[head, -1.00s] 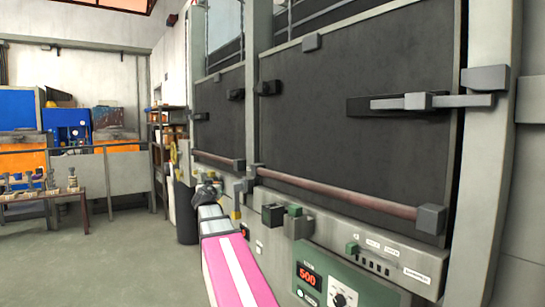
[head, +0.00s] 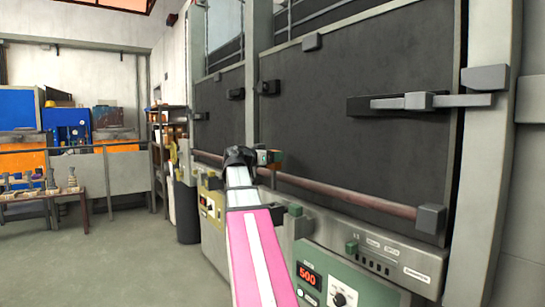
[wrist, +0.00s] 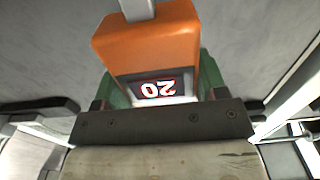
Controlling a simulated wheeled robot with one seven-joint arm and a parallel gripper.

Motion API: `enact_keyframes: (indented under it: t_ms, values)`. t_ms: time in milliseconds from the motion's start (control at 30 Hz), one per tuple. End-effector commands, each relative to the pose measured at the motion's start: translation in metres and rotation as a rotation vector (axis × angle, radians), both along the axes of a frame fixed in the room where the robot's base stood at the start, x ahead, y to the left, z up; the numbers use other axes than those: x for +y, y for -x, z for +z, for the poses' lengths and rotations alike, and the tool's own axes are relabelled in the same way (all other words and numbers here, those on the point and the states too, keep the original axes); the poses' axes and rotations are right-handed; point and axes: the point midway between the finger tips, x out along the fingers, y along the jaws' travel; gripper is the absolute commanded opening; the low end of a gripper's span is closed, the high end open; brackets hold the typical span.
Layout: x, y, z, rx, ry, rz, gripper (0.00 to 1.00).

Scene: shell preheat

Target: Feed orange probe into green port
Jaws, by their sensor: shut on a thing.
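The orange probe (wrist: 150,38) fills the upper middle of the wrist view, with a grey rod at its top and a small display reading an upside-down 20. My gripper (wrist: 160,88) is shut on it, with green pieces at both sides of the probe. In the head view my gripper (head: 268,157) is raised in front of the dark doors, with a little orange and green at its end. A green-topped block (head: 294,209) sits on the front ledge, right of my arm. I cannot tell whether it is the green port. The probe's tip is not clearly visible.
Large dark doors (head: 350,120) stand behind, with a reddish horizontal bar (head: 345,192) along their bottom. A green control panel (head: 345,285) reads 500. A dark bin (head: 187,212) stands left of the cabinet.

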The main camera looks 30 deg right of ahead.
Motion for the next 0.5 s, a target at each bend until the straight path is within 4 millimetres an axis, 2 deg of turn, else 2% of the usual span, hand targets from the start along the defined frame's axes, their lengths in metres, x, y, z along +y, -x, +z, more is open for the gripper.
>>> enact_keyframes:
  t_ms: [500]
  values:
    - [0.001,0.0,-0.026,0.001,0.001,0.003,0.38]
